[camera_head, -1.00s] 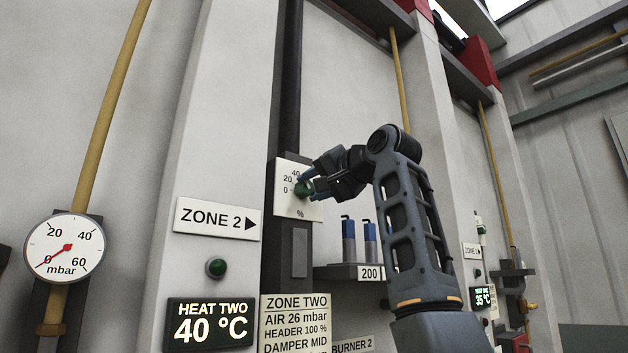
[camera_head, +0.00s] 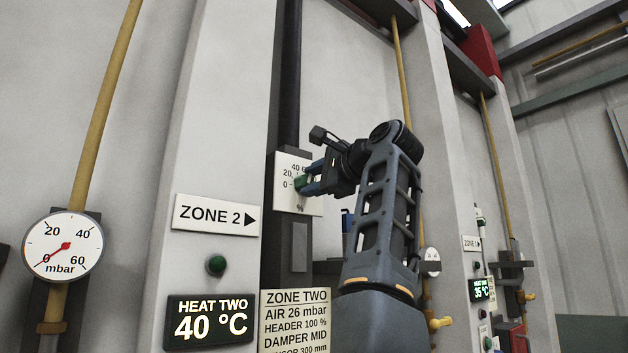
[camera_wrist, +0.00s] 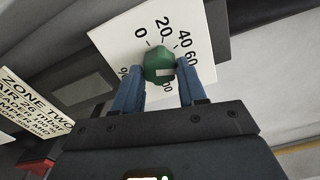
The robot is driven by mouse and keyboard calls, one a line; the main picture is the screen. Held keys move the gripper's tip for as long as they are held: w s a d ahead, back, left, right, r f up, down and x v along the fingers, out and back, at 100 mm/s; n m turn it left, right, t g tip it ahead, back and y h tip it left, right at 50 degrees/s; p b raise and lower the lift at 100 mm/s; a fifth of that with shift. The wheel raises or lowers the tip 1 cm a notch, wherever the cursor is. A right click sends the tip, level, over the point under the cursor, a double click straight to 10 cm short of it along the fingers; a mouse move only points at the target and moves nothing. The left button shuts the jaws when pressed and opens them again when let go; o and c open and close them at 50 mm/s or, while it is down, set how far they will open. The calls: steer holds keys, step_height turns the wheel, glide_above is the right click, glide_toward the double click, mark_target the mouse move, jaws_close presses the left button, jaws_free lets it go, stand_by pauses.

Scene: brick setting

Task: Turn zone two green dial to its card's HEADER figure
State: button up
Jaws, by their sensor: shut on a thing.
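The zone two green dial (camera_wrist: 157,62) sits on a white scale plate (camera_wrist: 112,42) with figures 0, 20, 40, 60 and more around it, partly hidden by my fingers. In the head view the dial (camera_head: 301,184) is on its plate beside a dark post. My gripper (camera_wrist: 160,70) is shut on the dial, one blue finger on each side. A pale bar shows on the dial's face; I cannot tell which figure it marks. The ZONE TWO card (camera_head: 295,310) reads AIR 26 mbar, HEADER 100 %, DAMPER MID. The card (camera_wrist: 30,100) also shows tilted in the wrist view.
A ZONE 2 sign (camera_head: 217,215), a green button (camera_head: 216,265) and a HEAT TWO display (camera_head: 209,321) reading 40 °C are on the pillar. A mbar gauge (camera_head: 63,246) is at the left. Yellow-handled valves (camera_head: 440,323) stand right of my arm.

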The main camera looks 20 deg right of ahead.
steer(key=m, duration=0.4)
steer(key=shift+f+m, duration=0.15)
steer(key=shift+m, duration=0.15)
steer(key=shift+f+m, duration=0.2)
steer(key=shift+m, duration=5.7)
steer(key=o, duration=1.1)
steer(key=shift+r, duration=0.2)
steer(key=shift+c, duration=0.2)
steer(key=shift+s, duration=0.1)
